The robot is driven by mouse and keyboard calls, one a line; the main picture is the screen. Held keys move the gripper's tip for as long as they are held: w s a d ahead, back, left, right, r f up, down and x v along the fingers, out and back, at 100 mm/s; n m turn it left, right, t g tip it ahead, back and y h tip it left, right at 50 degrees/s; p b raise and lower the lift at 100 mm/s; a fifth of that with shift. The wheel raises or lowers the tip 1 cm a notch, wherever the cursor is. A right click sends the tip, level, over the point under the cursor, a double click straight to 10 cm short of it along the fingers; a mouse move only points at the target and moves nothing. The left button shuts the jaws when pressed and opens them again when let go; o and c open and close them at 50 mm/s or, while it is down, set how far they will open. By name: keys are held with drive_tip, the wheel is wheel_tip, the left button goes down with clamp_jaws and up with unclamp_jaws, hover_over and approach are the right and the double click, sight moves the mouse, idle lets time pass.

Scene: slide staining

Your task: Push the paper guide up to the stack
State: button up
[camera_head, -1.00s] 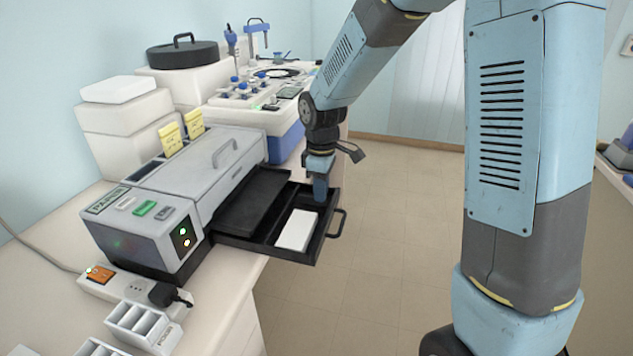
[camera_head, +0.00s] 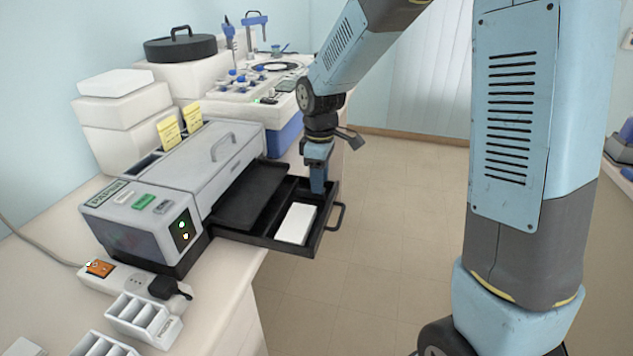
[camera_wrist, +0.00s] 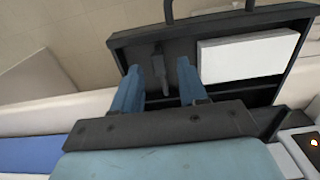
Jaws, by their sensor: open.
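The white paper stack (camera_head: 296,224) lies flat in the open black paper tray (camera_head: 262,240), and it also shows in the wrist view (camera_wrist: 247,57). The paper guide (camera_wrist: 160,70) looks like a small dark upright piece on the tray floor, left of the stack in the wrist view, with a gap between them. My gripper (camera_head: 318,188) points down into the tray's far end. In the wrist view my gripper (camera_wrist: 158,75) is open, with one blue finger on each side of the guide. I cannot tell whether either finger touches it. The guide is not clearly visible in the head view.
The grey printer (camera_head: 190,165) stands left of the tray on the white bench. The tray's handle (camera_head: 338,216) juts out over the floor. A power strip (camera_head: 125,280) and a white slotted rack (camera_head: 143,322) lie in front. Open floor is to the right.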

wheel_tip(320, 180, up, 12)
idle(0.4)
drive_tip(key=shift+w, duration=0.1)
